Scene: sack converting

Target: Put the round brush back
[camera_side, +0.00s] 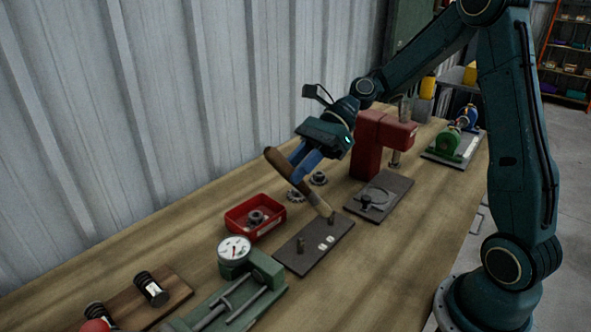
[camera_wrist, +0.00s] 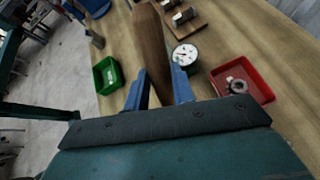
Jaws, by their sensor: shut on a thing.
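The round brush (camera_side: 318,202) has a long brown wooden handle and a paler lower end. My gripper (camera_side: 301,171) is shut on its handle, with blue fingers on both sides. The brush is tilted, its top leaning left and its lower end pointing down right. That end appears close to a small post on the far edge of a dark plate (camera_side: 299,259); I cannot tell whether they touch. In the wrist view the handle (camera_wrist: 151,45) stands between the blue fingers (camera_wrist: 158,92), and its lower end is hidden.
A red bin (camera_side: 238,226) holding a metal part stands left of the plate. A dial gauge (camera_side: 234,249) on a green fixture is in front. A red press (camera_side: 366,150) stands behind. A green bin (camera_wrist: 107,75) shows in the wrist view. Loose gears lie behind the brush.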

